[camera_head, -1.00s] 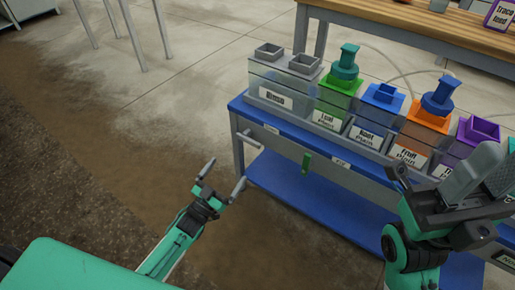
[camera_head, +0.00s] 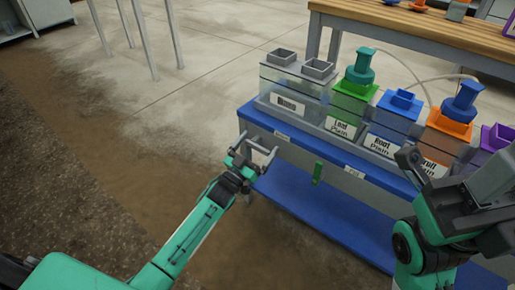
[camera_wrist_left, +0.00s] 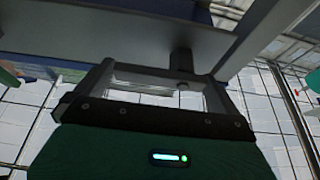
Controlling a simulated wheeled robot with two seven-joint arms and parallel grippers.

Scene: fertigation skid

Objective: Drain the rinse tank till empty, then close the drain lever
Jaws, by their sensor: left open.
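The rinse tank (camera_head: 282,84) is a clear box with grey square necks and a "Rinse" label, at the left end of the blue skid. I cannot tell its liquid level. My left gripper (camera_head: 256,156) is open at the skid's front left corner, below the rinse tank. A grey lever-like bar shows at the gripper's fingers, so I cannot tell its exact angle or whether they touch. In the left wrist view, a dark post (camera_wrist_left: 181,63) hangs below a grey beam, close to the open fingers. My right gripper is partly seen at the right; its jaw state is unclear.
A green tag-like handle (camera_head: 317,173) hangs on the skid's front rail. Several labelled tanks with coloured caps, such as the green-capped one (camera_head: 355,91), stand to the right. A blue lower shelf (camera_head: 330,218) lies below. The floor to the left is open.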

